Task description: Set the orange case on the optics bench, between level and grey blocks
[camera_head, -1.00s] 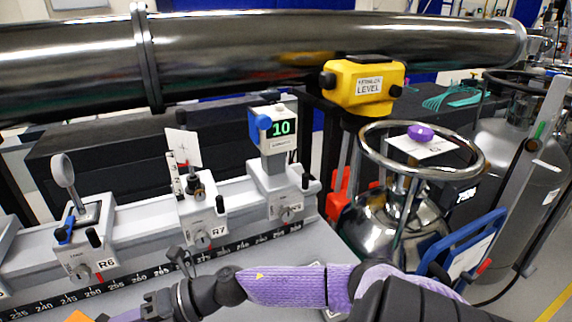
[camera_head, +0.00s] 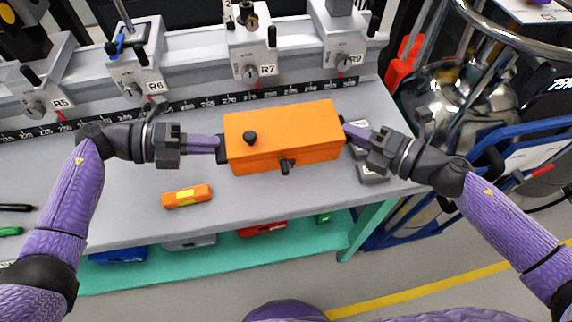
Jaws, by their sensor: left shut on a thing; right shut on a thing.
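The orange case (camera_head: 284,132) is a box with black knobs, over the optics bench (camera_head: 130,215) in the middle of the view. My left gripper (camera_head: 218,147) is shut on its left end and my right gripper (camera_head: 350,132) is shut on its right end. I cannot tell whether its underside touches the bench. The small orange level (camera_head: 187,196) with a yellow window lies on the bench to the left, nearer the front edge. The grey blocks (camera_head: 371,173) sit on the right, partly hidden by my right gripper and the case.
A rail with a scale (camera_head: 200,101) and several carriages, such as R7 (camera_head: 254,57), runs behind the case. A steel vessel (camera_head: 450,115) and a blue frame (camera_head: 520,128) stand to the right. A green shelf (camera_head: 220,256) with bins is below the bench's front edge.

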